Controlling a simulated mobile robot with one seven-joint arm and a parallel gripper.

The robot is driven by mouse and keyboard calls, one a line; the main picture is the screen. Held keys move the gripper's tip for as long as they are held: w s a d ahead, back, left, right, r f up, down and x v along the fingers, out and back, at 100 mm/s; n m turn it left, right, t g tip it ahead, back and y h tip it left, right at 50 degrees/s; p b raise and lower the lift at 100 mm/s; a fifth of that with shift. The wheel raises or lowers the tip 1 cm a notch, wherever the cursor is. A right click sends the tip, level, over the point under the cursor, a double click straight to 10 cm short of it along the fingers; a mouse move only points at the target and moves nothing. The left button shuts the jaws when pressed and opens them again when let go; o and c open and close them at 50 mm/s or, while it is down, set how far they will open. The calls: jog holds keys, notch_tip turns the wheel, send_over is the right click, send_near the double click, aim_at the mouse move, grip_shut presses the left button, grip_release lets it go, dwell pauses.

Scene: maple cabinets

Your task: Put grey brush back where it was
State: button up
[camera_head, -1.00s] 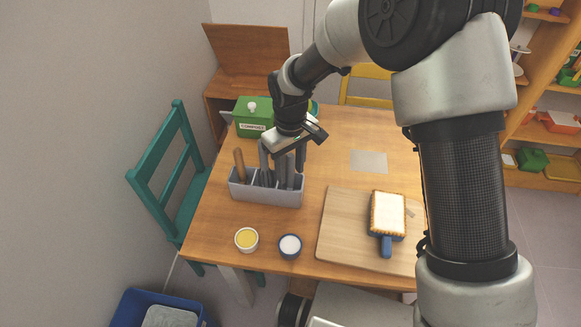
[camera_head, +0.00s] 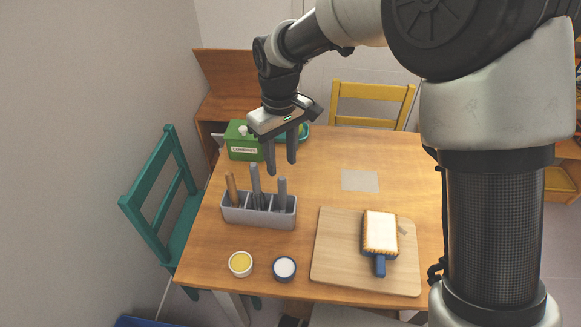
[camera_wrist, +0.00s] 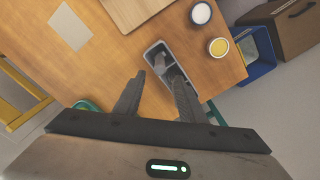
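A grey caddy (camera_head: 258,216) with compartments stands on the left of the wooden table. Upright in it are a brown-handled tool (camera_head: 231,187) at the left, a tall grey handle (camera_head: 255,182) in the middle and a shorter grey handle (camera_head: 282,192) at the right. The lower ends are hidden in the caddy, so I cannot tell which grey one is the brush. My gripper (camera_head: 281,166) is open and empty, above and behind the caddy, apart from the handles. In the wrist view, the caddy (camera_wrist: 148,54) shows beyond the open fingers, which partly cover it.
A green box (camera_head: 243,152) stands behind the caddy. Two small bowls, yellow-filled (camera_head: 240,263) and white-filled (camera_head: 284,268), sit in front. A cutting board (camera_head: 335,262) with a blue-handled brush-like item (camera_head: 380,236) lies at the right. The table's middle is clear except for a flat pale sheet (camera_head: 360,181).

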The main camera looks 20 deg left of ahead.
jog(key=shift+r, duration=0.2)
jog(key=d+r+m+t, duration=0.2)
jog(key=d+r+m, duration=0.1)
jog(key=d+r, duration=0.6)
jog(key=s+d+r+m+t, duration=0.1)
jog(key=s+d+r+m, duration=0.2)
jog(key=s+d, duration=0.4)
jog(key=s+d+r+m+t, duration=0.2)
jog(key=s+d, duration=0.6)
jog(key=d, duration=0.8)
notch_tip(320, 180, up, 2)
jog(key=m, duration=0.3)
jog(key=shift+d+t, duration=0.2)
jog(key=shift+t, duration=0.1)
